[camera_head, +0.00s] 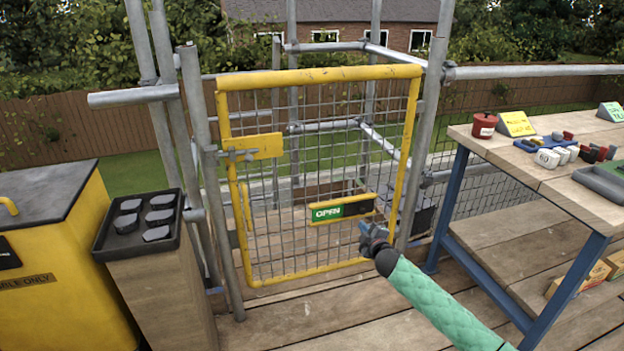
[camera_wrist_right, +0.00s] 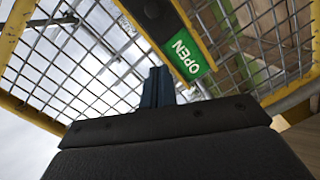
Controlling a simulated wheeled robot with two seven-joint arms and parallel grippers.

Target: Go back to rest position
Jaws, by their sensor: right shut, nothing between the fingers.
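My right gripper (camera_head: 372,238) is shut and empty. It is at the end of my green-sleeved right arm, just in front of the lower right part of a yellow-framed mesh gate. In the right wrist view its closed fingers (camera_wrist_right: 157,88) point up toward the mesh, beside the green OPEN sign (camera_wrist_right: 187,55). I cannot tell whether the fingertips touch the gate. The gate (camera_head: 320,76) stands between scaffold poles, and its green OPEN sign (camera_head: 327,213) is on a yellow bar. My left gripper is not in view.
A black tray (camera_head: 107,240) of dark pieces sits on a wooden stand at the left, beside a yellow bin (camera_head: 60,290). Plank floor lies open before the gate.

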